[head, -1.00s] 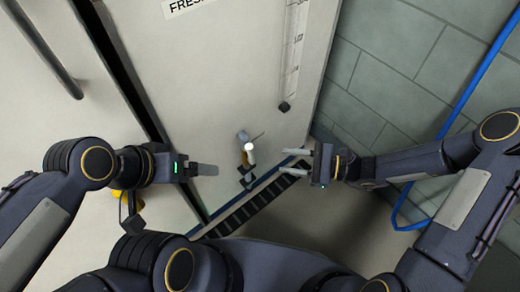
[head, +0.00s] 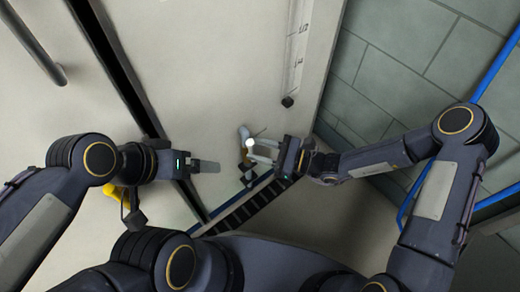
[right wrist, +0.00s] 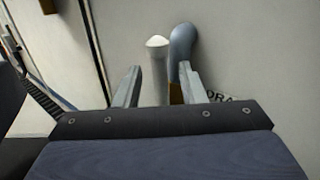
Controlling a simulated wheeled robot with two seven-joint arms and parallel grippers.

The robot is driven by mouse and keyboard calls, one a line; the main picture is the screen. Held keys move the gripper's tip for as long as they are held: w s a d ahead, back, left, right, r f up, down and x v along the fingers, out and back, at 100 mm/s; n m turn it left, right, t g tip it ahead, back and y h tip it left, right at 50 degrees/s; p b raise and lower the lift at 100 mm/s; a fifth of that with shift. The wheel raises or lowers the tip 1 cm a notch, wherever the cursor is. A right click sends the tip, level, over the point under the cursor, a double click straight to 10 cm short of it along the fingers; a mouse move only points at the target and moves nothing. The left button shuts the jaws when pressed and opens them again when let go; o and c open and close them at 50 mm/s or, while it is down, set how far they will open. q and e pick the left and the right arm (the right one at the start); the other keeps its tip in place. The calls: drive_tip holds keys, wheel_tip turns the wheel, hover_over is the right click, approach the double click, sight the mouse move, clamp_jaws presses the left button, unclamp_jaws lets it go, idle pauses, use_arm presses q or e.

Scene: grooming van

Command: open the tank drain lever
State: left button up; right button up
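The tank drain lever shows in the head view as a pale handle with a white round tip (head: 250,143), low on the tank front, beside a grey elbow pipe (head: 243,131). In the right wrist view the white lever (right wrist: 158,58) stands upright between the two fingers, with gaps visible. The blue-grey elbow (right wrist: 183,42) rises behind the right finger. My right gripper (head: 264,151) is open, its fingertips at the lever; contact cannot be told. My left gripper (head: 208,167) is left of the lever, away from it; its fingers overlap in view.
The pale tank front (head: 200,70) carries a level gauge (head: 298,55) above the lever. A dark slotted strip (head: 250,205) runs along the floor below. A blue hose (head: 497,62) hangs on the tiled wall at right. A label is partly hidden in the right wrist view.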

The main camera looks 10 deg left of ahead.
clamp_jaws()
drive_tip(key=shift+w+d+m+y, duration=0.25)
drive_tip(key=shift+w+m+y, duration=0.15)
drive_tip(key=shift+m, duration=0.2)
unclamp_jaws()
drive_tip(key=shift+d, duration=0.1)
